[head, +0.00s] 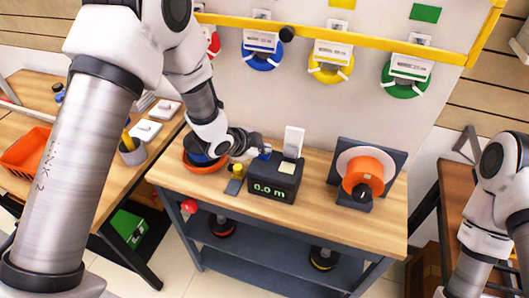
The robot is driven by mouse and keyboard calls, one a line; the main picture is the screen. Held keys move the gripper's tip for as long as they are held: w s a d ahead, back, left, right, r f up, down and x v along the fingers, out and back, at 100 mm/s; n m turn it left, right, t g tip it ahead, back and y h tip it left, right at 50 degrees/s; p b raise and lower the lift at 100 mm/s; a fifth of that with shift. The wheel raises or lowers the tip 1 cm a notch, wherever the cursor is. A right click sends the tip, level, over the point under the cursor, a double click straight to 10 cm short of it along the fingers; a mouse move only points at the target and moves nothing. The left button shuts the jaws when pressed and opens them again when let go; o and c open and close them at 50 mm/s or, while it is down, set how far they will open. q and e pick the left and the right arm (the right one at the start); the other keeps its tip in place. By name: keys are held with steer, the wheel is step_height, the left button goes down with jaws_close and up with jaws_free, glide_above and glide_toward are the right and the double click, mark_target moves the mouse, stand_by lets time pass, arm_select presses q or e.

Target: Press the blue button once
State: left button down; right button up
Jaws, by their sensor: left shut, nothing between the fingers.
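A black box with a green display (270,189) reading 0.0 m stands on the middle wooden bench. A small blue patch, apparently the blue button (266,153), shows at the box's top left rear, partly hidden by my left gripper. My left gripper (258,149) is shut and empty, its tips right beside the blue patch. I cannot tell whether they touch it. My right arm enters at the right edge, and its gripper is out of view.
An orange spool on a dark stand (365,170) is right of the box. A white upright plate (293,142) rises behind it. An orange-rimmed round item (204,164) lies left, under my left arm. Coloured spools hang on the wall behind. Bare bench (320,212) lies front right.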

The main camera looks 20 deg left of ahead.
mark_target(263, 155)
stand_by(0.3)
arm_select(q)
steer(key=shift+r+p, duration=0.75)
steer(key=shift+r, duration=0.15)
step_height(263, 155, up, 5)
steer(key=p, duration=0.4)
steer(key=shift+r, duration=0.1)
stand_by(0.5)
